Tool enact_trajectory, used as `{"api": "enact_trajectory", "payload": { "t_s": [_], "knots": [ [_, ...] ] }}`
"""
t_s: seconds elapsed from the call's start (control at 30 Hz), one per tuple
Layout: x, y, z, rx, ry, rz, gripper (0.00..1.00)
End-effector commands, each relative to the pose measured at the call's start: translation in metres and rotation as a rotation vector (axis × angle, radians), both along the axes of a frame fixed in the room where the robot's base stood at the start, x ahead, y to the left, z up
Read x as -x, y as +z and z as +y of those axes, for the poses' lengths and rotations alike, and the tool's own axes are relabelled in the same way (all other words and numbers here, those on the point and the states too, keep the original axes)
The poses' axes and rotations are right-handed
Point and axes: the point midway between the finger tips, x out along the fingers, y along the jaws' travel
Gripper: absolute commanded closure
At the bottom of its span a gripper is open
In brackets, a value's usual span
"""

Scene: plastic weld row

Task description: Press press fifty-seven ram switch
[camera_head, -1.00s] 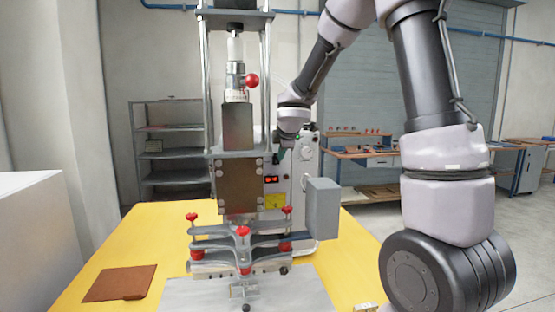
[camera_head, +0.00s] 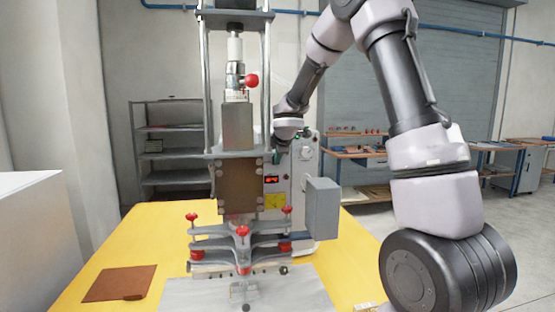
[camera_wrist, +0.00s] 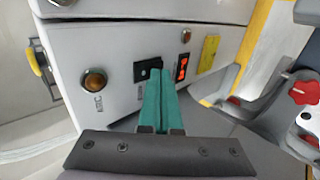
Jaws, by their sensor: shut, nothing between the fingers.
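The press (camera_head: 238,125) stands on the yellow table, with its light control box (camera_head: 306,165) behind it on the right. In the wrist view the box's front panel (camera_wrist: 120,50) carries a black switch plate (camera_wrist: 141,72), a red lit display (camera_wrist: 183,67) and a round amber button (camera_wrist: 94,80). The small lettering is too blurred to read surely. My gripper (camera_wrist: 158,73) has its teal fingers shut and empty. Their tips overlap the right part of the black switch plate; I cannot tell whether they touch it. In the head view the gripper is mostly hidden behind the press.
A clamp fixture with red knobs (camera_head: 242,231) sits under the press head. A grey box (camera_head: 322,208) sticks out right of the press. A brown folder (camera_head: 119,283) lies on the yellow table (camera_head: 75,296).

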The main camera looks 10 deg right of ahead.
Motion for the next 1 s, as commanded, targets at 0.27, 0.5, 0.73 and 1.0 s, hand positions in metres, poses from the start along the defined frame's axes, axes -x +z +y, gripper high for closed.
{"api": "enact_trajectory", "payload": {
  "t_s": [0.27,0.5,0.73,1.0],
  "knots": [
    [-0.005,-0.002,0.0,0.0,0.0,-0.001,1.0],
    [-0.006,0.006,-0.001,-0.001,-0.002,-0.004,1.0],
    [-0.007,0.017,0.0,-0.001,-0.001,-0.008,1.0],
    [-0.007,0.018,0.0,-0.001,-0.001,-0.009,1.0]
  ]
}}
